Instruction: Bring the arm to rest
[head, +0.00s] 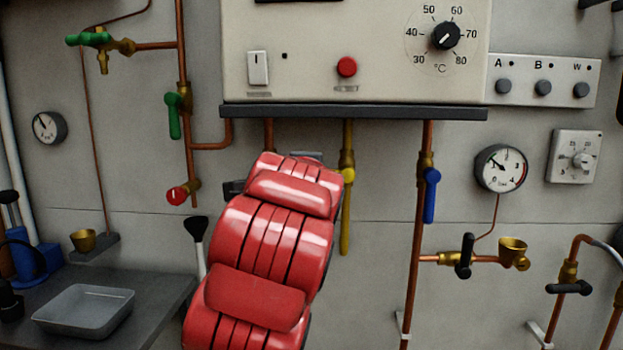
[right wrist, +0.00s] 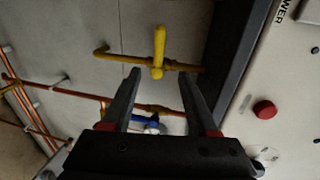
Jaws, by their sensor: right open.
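My right arm, red, rises from the bottom of the head view in front of the wall below the boiler panel. It hides most of its gripper there; only dark bits show beside the arm's end. In the right wrist view my right gripper (right wrist: 160,76) is open, with nothing between its two dark fingers. Beyond the fingertips is the yellow valve handle (right wrist: 158,50) on a brass pipe. The same yellow handle (head: 346,215) hangs down just right of the arm in the head view. My left gripper is not in view.
The boiler panel (head: 290,60) with its dark lower ledge (head: 400,112) is just above the arm's end. A blue-handled valve (head: 431,195) and a gauge (head: 501,168) are to the right. At lower left a grey tray (head: 84,310) lies on a dark bench (head: 165,295).

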